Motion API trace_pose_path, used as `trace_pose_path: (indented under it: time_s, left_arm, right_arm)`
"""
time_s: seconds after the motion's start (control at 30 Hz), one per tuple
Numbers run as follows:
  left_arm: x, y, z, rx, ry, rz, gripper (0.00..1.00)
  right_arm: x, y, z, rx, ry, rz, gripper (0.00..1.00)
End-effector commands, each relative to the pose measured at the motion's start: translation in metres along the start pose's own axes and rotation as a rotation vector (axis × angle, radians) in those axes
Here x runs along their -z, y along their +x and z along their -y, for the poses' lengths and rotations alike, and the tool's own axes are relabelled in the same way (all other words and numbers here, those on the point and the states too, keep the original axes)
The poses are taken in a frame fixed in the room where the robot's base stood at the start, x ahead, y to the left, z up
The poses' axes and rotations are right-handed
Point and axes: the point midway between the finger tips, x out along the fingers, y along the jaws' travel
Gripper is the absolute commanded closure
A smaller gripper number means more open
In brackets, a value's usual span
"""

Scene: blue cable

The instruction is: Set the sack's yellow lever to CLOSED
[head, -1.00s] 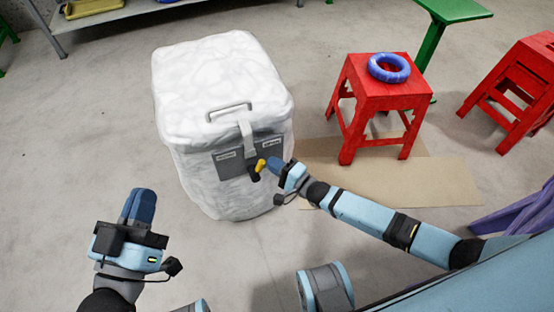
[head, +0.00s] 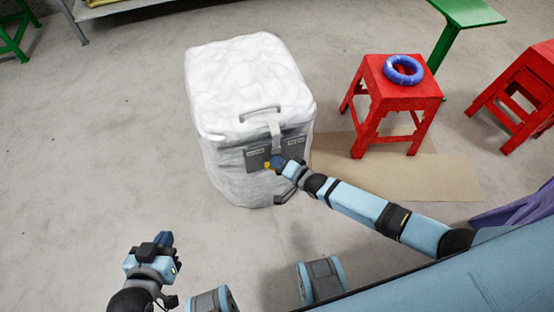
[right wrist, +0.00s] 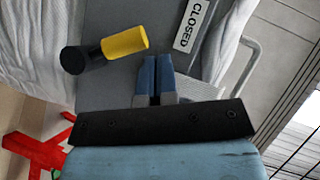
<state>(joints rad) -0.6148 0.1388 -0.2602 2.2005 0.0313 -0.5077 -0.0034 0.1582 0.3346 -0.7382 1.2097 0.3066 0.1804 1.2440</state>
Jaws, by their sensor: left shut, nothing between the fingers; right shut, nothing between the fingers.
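The white sack (head: 250,85) stands on the floor with a grey plate on its front. The yellow lever (head: 268,165) sits low on that plate, partly hidden by my right gripper (head: 279,161). In the right wrist view the lever (right wrist: 124,42) extends from a dark pivot (right wrist: 73,60) toward the side of the CLOSED label (right wrist: 193,25). My right gripper (right wrist: 157,62) is shut and empty, its fingertips right beside the lever's yellow end; contact cannot be told. My left gripper (head: 163,240) is shut and empty, away from the sack at lower left.
A red stool (head: 402,95) with a blue ring (head: 404,69) on it stands right of the sack. Another red stool (head: 520,90) and a green table (head: 467,12) are further right. Flat cardboard (head: 400,180) lies on the floor. Floor left of the sack is clear.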

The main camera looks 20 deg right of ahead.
Motion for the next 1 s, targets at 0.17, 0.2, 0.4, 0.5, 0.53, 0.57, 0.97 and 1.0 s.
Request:
trace_pose_path:
  time_s: [0.17,0.2,0.4,0.5,0.53,0.57,0.97,1.0]
  left_arm:
    - [0.0,0.0,0.0,0.0,0.0,0.0,1.0]
    - [0.0,0.0,0.0,0.001,0.0,0.0,1.0]
    - [0.0,0.0,0.0,0.0,0.0,0.0,1.0]
    - [0.0,0.0,0.0,0.0,-0.001,0.0,1.0]
    - [0.0,0.0,0.0,0.0,-0.001,0.0,1.0]
    - [0.0,0.0,0.0,0.0,-0.001,-0.001,1.0]
    - [0.0,0.0,0.0,0.0,-0.001,-0.001,1.0]
    - [0.001,0.0,0.0,0.0,-0.001,-0.001,1.0]
  right_arm:
    - [-0.006,0.003,0.001,0.0,0.002,0.001,1.0]
    - [-0.007,0.004,0.001,0.0,0.002,0.001,1.0]
    - [-0.01,0.006,0.002,0.0,0.002,0.001,1.0]
    - [-0.011,0.007,0.002,0.001,0.002,0.001,1.0]
    - [-0.012,0.007,0.002,0.001,0.002,0.001,1.0]
    - [-0.012,0.007,0.002,0.001,0.003,0.001,1.0]
    - [-0.014,0.007,0.003,0.002,0.004,0.003,1.0]
    - [-0.014,0.007,0.004,0.002,0.004,0.004,1.0]
